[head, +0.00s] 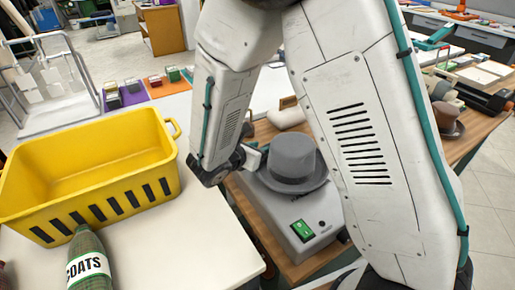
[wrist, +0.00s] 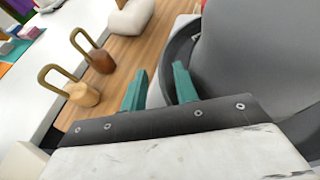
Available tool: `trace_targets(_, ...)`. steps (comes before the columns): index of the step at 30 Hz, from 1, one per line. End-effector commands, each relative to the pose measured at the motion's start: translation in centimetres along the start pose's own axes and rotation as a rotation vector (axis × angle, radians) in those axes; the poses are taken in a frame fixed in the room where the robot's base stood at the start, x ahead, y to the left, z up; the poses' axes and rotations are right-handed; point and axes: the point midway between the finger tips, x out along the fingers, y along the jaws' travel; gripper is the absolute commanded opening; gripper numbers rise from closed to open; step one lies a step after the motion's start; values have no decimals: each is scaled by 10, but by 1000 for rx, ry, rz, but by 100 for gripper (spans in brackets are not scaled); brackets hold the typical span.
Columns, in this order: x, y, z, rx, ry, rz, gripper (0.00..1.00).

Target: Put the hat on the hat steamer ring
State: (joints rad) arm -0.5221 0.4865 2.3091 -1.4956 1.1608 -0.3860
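The grey hat (head: 292,160) rests crown up on top of the grey steamer box (head: 300,225), which has a green switch on its front. The steamer ring is hidden under the hat, so I cannot tell how it sits on it. My gripper (head: 250,158) is at the left side of the hat, close to the brim. In the wrist view the two teal fingers of my gripper (wrist: 159,88) stand apart with a gap between them. The hat (wrist: 260,50) fills the right side there, with its brim close to the right finger.
A yellow crate (head: 95,205) and a green bottle labelled COATS (head: 87,255) stand on the white counter at left. Two wooden pieces with loop handles (wrist: 84,94) (wrist: 101,61) and a pale cushion (wrist: 131,18) lie beyond the fingers. A brown hat (head: 446,120) sits at right.

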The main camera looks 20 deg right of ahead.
Motion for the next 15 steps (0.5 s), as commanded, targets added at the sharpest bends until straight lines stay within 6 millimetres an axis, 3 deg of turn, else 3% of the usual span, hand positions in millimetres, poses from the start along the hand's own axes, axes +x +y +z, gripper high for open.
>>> trace_targets(8, -6, 1, 0, -1, -1, 3, 30)
trace_targets(15, -47, 2, 0, -1, -1, 9, 30)
